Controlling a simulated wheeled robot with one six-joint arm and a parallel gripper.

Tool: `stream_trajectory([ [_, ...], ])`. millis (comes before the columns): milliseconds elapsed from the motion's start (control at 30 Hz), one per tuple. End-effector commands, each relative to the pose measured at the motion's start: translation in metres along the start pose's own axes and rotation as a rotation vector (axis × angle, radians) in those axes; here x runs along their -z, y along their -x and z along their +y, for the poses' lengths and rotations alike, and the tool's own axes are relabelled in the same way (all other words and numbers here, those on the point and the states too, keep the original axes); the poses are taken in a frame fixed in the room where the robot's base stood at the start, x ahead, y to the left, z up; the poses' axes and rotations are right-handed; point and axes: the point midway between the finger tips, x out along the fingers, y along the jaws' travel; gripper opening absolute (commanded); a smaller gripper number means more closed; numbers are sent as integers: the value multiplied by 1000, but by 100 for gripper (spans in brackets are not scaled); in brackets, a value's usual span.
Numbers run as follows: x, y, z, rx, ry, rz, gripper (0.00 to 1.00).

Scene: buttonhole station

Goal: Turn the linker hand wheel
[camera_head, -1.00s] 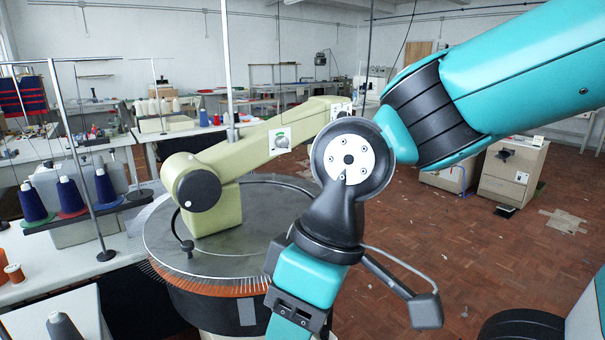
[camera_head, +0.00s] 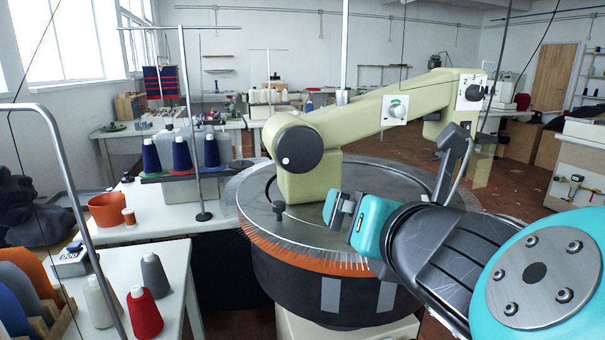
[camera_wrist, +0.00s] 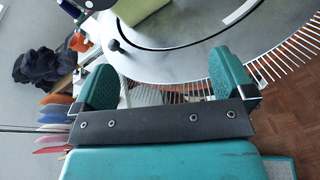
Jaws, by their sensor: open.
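The linker is a cream machine with a long arm over a round grey dial (camera_head: 400,178) ringed with pins. A black hand wheel (camera_head: 299,150) with a small pale spot sits at the left end of that arm. My gripper (camera_head: 345,215) is at the dial's front right edge, to the right of and below the wheel, and apart from it. In the wrist view its two teal fingers (camera_wrist: 165,80) are wide apart with nothing held, over the dial's pinned rim. A small dark knob (camera_wrist: 113,44) stands on the dial beyond them.
The small knob also shows in the head view (camera_head: 279,208). Thread cones (camera_head: 181,154) stand on the table left of the dial, with an orange bowl (camera_head: 107,209). A metal stand pole (camera_head: 190,110) rises there. Open floor (camera_head: 515,190) lies to the right.

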Motion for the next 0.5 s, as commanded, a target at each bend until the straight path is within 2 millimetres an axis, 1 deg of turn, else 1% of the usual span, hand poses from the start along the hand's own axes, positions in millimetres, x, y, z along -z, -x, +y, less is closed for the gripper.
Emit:
stream_trajectory([
  [33, 2, 5, 15, -57, 146, -67, 100],
  [100, -6, 13, 31, -106, 309, -156, 100],
  [200, -14, 22, 46, -141, 451, -239, 100],
  [333, -21, 24, 54, -149, 514, -278, 100],
  [500, -29, 13, 58, -143, 517, -279, 100],
])
